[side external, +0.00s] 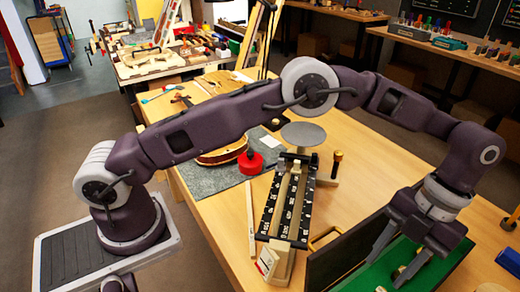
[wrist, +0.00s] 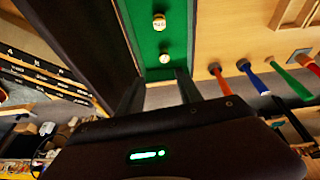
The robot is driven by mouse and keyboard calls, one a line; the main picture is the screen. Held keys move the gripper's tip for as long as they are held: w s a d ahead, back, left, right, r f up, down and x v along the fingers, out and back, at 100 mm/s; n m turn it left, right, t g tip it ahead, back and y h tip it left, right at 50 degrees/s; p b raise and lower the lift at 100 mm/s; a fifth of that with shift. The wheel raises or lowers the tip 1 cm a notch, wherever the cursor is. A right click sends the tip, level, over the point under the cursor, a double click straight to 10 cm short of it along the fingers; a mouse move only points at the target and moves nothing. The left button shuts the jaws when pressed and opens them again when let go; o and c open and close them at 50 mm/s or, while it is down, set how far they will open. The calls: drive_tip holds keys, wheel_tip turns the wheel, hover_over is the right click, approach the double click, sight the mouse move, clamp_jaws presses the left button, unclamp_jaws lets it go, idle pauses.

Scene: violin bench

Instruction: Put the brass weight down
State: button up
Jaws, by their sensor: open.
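My gripper (side external: 390,268) is open, fingers pointing down over the green-lined box (side external: 350,275) at the lower right of the side view. Two small pale brass weights stand on the green lining in the wrist view: one (wrist: 137,57) close beyond the fingertips, the other (wrist: 159,22) farther off. In the side view a small weight (side external: 398,271) shows near the fingers, partly hidden. I cannot tell which weight the task names.
A balance with black graduated beams (side external: 290,205) and a round grey pan (side external: 303,133) stands left of the box. A red pot (side external: 250,161) and violin body (side external: 222,155) lie on a grey mat. Coloured-handled tools (wrist: 255,76) lie right of the box.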

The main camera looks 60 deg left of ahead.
drive_tip(key=s+a+r+n+t, duration=0.3)
drive_tip(key=a+r+n, duration=0.5)
drive_tip(key=r, duration=0.2)
drive_tip(key=s+a+r+n+t, duration=0.2)
drive_tip(key=a+r+n, duration=0.6)
drive_tip(key=r+n, duration=0.1)
drive_tip(key=s+a+n+t, duration=0.2)
drive_tip(key=s+a+n, duration=0.3)
drive_tip(key=s+n, duration=0.3)
drive_tip(key=s+a+f+n+t, duration=0.1)
drive_tip(key=s+a+n+t, duration=0.1)
drive_tip(key=s+a+n, duration=0.3)
drive_tip(key=s+n, duration=0.3)
drive_tip(key=n, duration=0.2)
drive_tip(key=shift+s+a+t, duration=0.15)
drive_tip(key=shift+a+t, duration=0.15)
